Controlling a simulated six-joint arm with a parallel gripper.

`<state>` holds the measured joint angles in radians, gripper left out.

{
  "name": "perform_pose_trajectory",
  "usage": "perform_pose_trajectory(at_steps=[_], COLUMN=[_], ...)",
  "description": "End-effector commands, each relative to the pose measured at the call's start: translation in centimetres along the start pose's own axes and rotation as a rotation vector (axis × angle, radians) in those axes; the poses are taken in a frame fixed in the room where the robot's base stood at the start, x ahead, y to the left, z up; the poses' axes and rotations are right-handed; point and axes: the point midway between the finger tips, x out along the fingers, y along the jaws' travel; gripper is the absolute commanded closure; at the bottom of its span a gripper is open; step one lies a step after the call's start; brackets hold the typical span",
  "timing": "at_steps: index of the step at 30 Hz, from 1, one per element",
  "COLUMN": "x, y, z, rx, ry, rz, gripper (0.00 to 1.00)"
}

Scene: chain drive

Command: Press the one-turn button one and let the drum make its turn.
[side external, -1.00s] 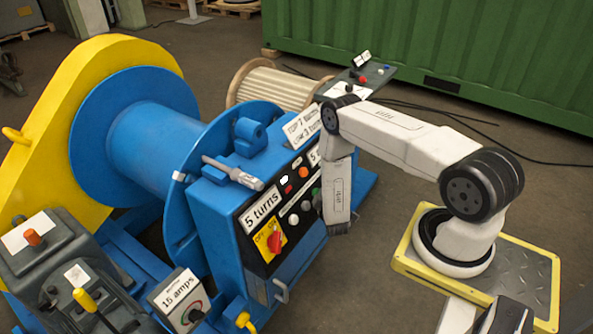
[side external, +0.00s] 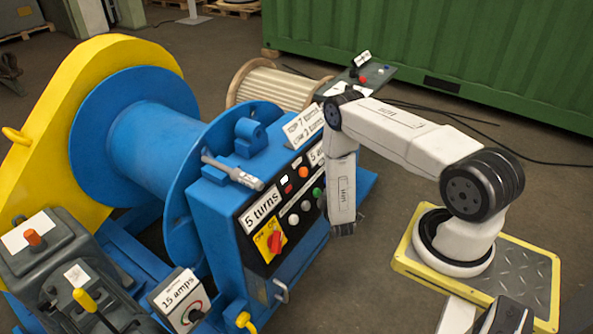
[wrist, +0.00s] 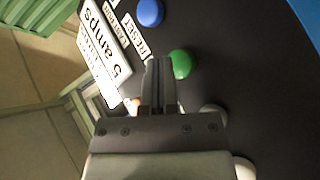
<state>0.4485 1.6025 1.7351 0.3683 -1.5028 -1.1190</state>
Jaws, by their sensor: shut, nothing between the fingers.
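The blue drum (side external: 150,140) sits in its blue and yellow frame at the left. The black control panel (side external: 262,250) on the blue cabinet carries a green button (side external: 317,192), an orange button (side external: 303,172), white buttons (side external: 294,219) and a red switch (side external: 275,243). I cannot read which button is the one-turn button. My gripper (wrist: 158,62) is shut and empty. In the wrist view its tips show just left of the green button (wrist: 181,64); contact cannot be told.
A blue button (wrist: 150,12) and white labels show beyond the fingertips. A grey tool (side external: 232,173) lies on the cabinet top. A 15 amps box (side external: 178,300) and lever boxes stand front left. The floor right of the cabinet is clear up to my base plate.

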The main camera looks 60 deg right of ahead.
Motion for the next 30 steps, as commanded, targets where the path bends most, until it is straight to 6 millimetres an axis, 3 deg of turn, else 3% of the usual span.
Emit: perform_pose_trajectory(at_steps=[14, 30], x=[-0.3, -2.8], y=[0.2, 2.1], z=[0.2, 2.1], rx=[0.0, 0.0], ry=[-0.001, -0.002], rz=[0.0, 0.0], gripper=[1.0, 1.0])
